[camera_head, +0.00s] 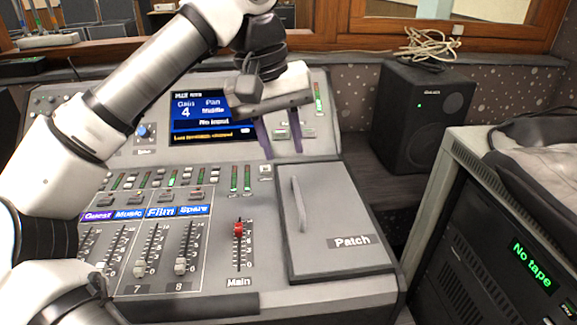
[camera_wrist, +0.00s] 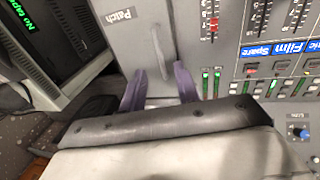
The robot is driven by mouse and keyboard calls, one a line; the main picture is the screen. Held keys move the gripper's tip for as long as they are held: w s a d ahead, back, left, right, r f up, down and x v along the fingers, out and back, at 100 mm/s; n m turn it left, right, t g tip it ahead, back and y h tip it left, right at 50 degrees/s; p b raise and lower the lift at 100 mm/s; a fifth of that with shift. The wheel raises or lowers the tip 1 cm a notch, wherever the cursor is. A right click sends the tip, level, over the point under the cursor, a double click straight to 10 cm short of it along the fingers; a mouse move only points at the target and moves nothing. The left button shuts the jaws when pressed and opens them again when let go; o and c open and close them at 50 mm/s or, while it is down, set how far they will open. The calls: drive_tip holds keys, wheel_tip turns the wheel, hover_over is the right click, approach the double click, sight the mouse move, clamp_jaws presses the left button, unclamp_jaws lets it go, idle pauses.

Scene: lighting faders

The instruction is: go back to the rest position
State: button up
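My gripper (camera_head: 280,140) hangs over the upper right part of the mixing desk (camera_head: 275,308), near the right edge of the screen. Its two purple fingers are spread apart with nothing between them. In the wrist view, the open gripper (camera_wrist: 160,88) points toward the grey Patch lid (camera_wrist: 132,42) and its handle (camera_wrist: 162,45). The fingers look clear of the handle. My white arm crosses the left of the head view and hides part of the desk.
The red Main fader (camera_head: 239,229) and the white faders (camera_head: 180,265) stand left of the Patch lid (camera_head: 340,263). A black speaker (camera_head: 425,120) with a cable (camera_head: 428,45) on top stands right. A rack (camera_head: 500,260) showing "No tape" is at lower right.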

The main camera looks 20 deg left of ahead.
drive_tip(key=shift+s+a+r, duration=0.1)
drive_tip(key=shift+a+r, duration=0.1)
drive_tip(key=shift+r, duration=0.9)
